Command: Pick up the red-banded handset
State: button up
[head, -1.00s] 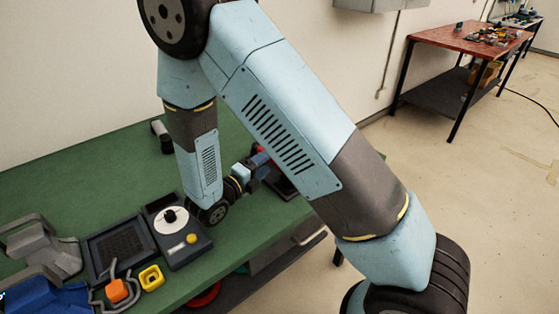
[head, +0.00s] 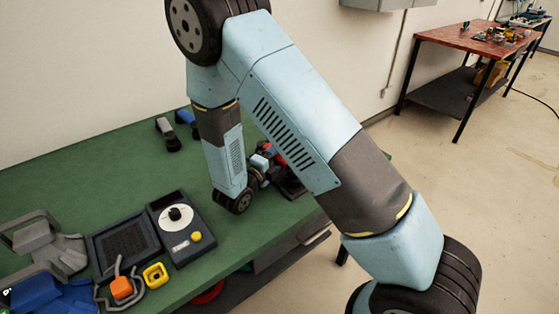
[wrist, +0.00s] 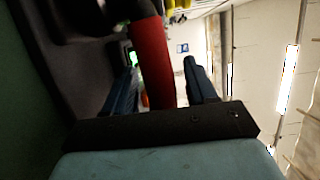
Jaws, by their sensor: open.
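The red-banded handset (wrist: 152,62) is dark with a wide red middle. In the wrist view its red part lies between the two dark blue fingers of my gripper (wrist: 162,88), which are open on either side of it. I cannot tell whether either finger touches it. In the head view a bit of its red (head: 278,148) shows beside my gripper (head: 268,157), above a dark phone base (head: 291,188); my arm hides much of this spot.
Two other handsets, one grey and black (head: 167,135) and one blue (head: 186,119), lie at the back of the green table (head: 90,165).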

grip_shut()
dwell(0.6)
